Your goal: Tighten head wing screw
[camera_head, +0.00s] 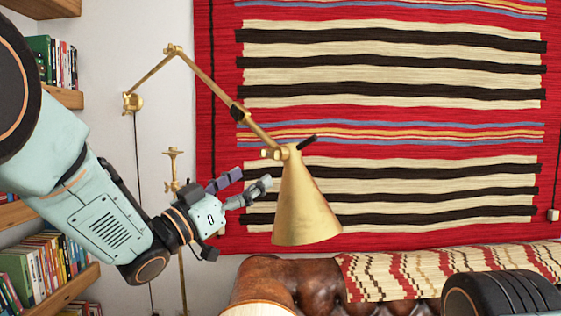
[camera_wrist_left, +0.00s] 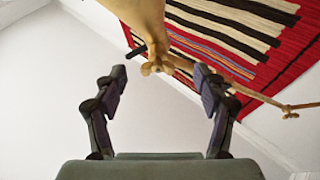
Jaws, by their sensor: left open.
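A brass wall lamp with a cone shade (camera_head: 303,208) hangs from a jointed arm in the head view. The head wing screw (camera_head: 270,154) is a small brass piece at the joint on top of the shade. My left gripper (camera_head: 254,178) is open and empty, just below and left of the wing screw, pointing up toward it. In the left wrist view, the wing screw (camera_wrist_left: 150,69) shows beyond and between the spread fingers of the left gripper (camera_wrist_left: 159,77), apart from them. The shade (camera_wrist_left: 140,18) fills the top middle there. My right gripper is out of view.
A dark handle (camera_head: 307,143) sticks out at the shade's top right. The lamp's arm (camera_head: 208,78) runs up left to its wall mount (camera_head: 132,102). A striped rug (camera_head: 400,140) hangs behind. A brown leather sofa (camera_head: 315,285) stands below, bookshelves (camera_head: 50,295) at left.

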